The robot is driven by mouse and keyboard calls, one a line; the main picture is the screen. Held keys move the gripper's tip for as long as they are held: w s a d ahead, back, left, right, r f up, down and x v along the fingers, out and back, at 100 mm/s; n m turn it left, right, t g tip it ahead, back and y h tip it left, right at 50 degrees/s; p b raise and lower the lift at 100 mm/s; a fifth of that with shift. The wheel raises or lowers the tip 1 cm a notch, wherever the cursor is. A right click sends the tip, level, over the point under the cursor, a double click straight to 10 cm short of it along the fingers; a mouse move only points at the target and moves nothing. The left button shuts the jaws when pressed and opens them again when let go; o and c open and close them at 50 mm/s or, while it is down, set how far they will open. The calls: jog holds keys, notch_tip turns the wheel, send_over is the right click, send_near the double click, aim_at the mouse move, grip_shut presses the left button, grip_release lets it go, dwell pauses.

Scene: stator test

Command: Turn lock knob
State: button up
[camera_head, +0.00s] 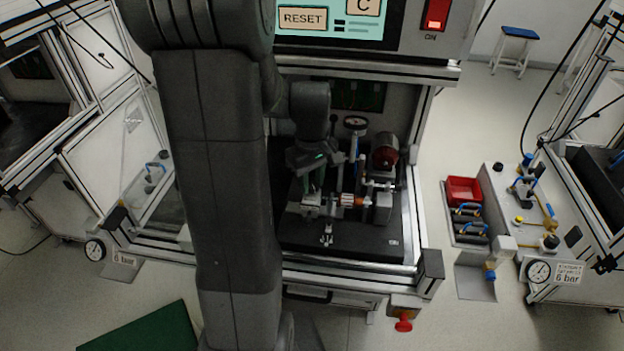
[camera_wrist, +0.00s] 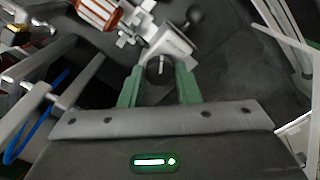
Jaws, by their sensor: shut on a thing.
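The test fixture (camera_head: 328,207) stands on the black plate inside the bench, with a stator with orange-copper windings (camera_head: 352,200) on it. In the wrist view the stator (camera_wrist: 100,12) is at the upper left. My gripper (camera_head: 312,180) is over the fixture's left end. In the wrist view my gripper's green fingers (camera_wrist: 160,78) stand on either side of a small grey knob (camera_wrist: 159,68) below a silver block (camera_wrist: 168,45), and are shut on it. This looks like the lock knob; its turn angle cannot be told. A black ball handle (camera_wrist: 195,17) is beyond the block.
The screen with RESET (camera_head: 303,18) hangs above. Bench frame rails (camera_head: 412,215) bound the right side. A red bin (camera_head: 463,190) is outside at the right.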

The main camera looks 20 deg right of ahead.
aim_at(312, 184)
jog(key=shift+n, duration=0.8)
jog(key=o, duration=1)
jog(key=shift+c, duration=0.2)
jog(key=shift+r, duration=0.1)
notch_tip(312, 184, up, 14)
jog(key=shift+f, duration=0.25)
